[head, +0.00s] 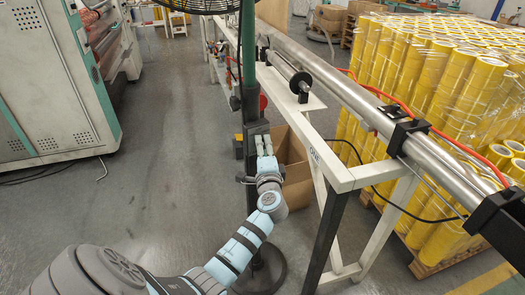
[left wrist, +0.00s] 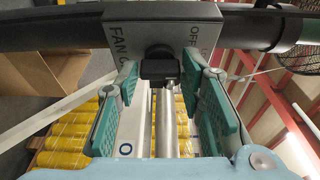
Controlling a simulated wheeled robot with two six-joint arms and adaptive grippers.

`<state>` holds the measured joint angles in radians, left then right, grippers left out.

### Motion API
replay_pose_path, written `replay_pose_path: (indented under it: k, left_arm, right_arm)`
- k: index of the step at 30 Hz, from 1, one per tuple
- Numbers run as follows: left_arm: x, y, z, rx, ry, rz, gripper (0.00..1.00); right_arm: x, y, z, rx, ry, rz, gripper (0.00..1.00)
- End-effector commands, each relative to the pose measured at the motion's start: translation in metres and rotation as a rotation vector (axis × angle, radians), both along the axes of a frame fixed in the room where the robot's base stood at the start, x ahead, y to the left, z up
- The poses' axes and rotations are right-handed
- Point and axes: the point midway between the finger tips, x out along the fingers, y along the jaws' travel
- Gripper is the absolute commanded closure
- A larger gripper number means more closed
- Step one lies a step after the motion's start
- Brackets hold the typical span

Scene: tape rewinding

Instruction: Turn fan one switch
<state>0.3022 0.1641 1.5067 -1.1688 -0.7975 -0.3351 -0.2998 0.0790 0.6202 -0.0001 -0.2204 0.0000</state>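The fan switch is a black knob (left wrist: 160,66) on a grey control box (left wrist: 160,22) marked "FAN O..." and "OFF" in the left wrist view; part of the lettering is hidden. The box is mounted on the dark fan pole (head: 249,65) in the head view. My left gripper (head: 265,143) is at the box. In the left wrist view its teal-padded fingers (left wrist: 158,75) are open, one on each side of the knob, and I cannot tell whether they touch it. The knob is hidden in the head view. My right gripper is not in view.
The fan (head: 197,5) is at the top. A cardboard box (head: 293,160) and a white frame (head: 340,178) with a metal roller stand right of the pole. Yellow tape rolls (head: 435,80) are stacked farther right. Open floor lies to the left.

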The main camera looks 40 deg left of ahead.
Motion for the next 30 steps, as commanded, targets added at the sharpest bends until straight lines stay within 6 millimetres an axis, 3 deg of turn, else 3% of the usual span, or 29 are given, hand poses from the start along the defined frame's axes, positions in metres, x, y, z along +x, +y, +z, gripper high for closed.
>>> replay_pose_path:
  k: [2,13,24,30]
  left_arm:
    - [0.0,0.0,0.0,0.001,0.001,0.0,0.48]
    - [-0.005,-0.005,0.0,0.001,0.001,0.0,0.48]
    - [-0.07,-0.07,-0.001,-0.004,0.002,0.0,0.48]
    - [-0.085,-0.085,0.0,0.002,0.002,0.0,0.48]
  right_arm:
    - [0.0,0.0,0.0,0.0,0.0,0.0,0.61]
    - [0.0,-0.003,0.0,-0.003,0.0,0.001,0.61]
    - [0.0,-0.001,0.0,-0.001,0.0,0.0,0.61]
    - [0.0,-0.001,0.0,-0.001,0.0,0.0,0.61]
